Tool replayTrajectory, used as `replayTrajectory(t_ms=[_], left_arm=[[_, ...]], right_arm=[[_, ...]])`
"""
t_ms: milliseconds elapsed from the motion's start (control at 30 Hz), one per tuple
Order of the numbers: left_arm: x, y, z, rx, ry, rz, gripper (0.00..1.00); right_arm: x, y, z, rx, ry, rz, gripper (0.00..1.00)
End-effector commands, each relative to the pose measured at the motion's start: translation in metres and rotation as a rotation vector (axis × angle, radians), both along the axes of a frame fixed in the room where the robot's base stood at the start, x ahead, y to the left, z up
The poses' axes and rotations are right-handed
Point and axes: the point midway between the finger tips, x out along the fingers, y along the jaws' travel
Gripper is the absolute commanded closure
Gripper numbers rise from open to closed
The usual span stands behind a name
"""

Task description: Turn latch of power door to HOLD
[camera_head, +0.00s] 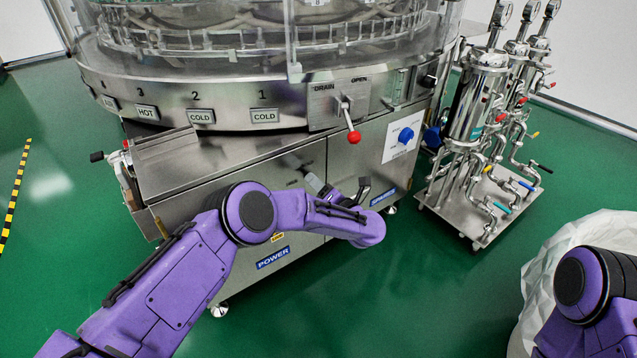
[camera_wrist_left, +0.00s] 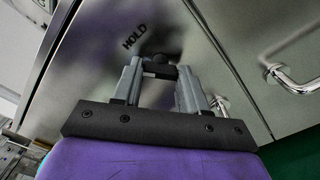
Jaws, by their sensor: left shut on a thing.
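The power door (camera_head: 235,240) is the steel lower panel with a blue POWER label (camera_head: 273,258). Its dark latch (camera_wrist_left: 160,68) shows in the left wrist view, between my fingertips, close to the word HOLD (camera_wrist_left: 134,36) on the steel. My left gripper (camera_wrist_left: 158,76) is shut on the latch. In the head view my left gripper (camera_head: 318,186) reaches the upper part of the cabinet front, and my arm hides part of the door. The exact angle of the latch is hard to tell. My right gripper is out of view; only part of that arm shows at lower right.
A drain lever with a red knob (camera_head: 354,137) sticks out above. A metal door handle (camera_wrist_left: 290,80) is right of the latch. A filter cart (camera_head: 480,190) stands at right. Green floor is free in front.

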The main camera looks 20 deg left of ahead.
Motion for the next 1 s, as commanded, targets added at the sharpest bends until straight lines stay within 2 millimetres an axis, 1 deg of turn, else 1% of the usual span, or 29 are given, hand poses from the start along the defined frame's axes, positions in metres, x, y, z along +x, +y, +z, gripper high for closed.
replayTrajectory(t_ms=[100, 500, 800, 1000], left_arm=[[0.000, -0.001, 0.001, 0.067, 0.086, -0.001, 0.88], [0.000, 0.000, 0.000, 0.274, 0.352, 0.000, 0.88], [-0.001, 0.000, -0.001, 0.364, 0.471, 0.000, 0.88], [0.000, 0.000, -0.001, 0.391, 0.503, 0.000, 0.88]], right_arm=[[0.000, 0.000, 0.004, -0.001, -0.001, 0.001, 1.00], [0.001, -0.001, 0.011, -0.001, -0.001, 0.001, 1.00], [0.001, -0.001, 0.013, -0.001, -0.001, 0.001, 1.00], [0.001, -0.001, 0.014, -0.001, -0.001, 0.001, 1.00]])
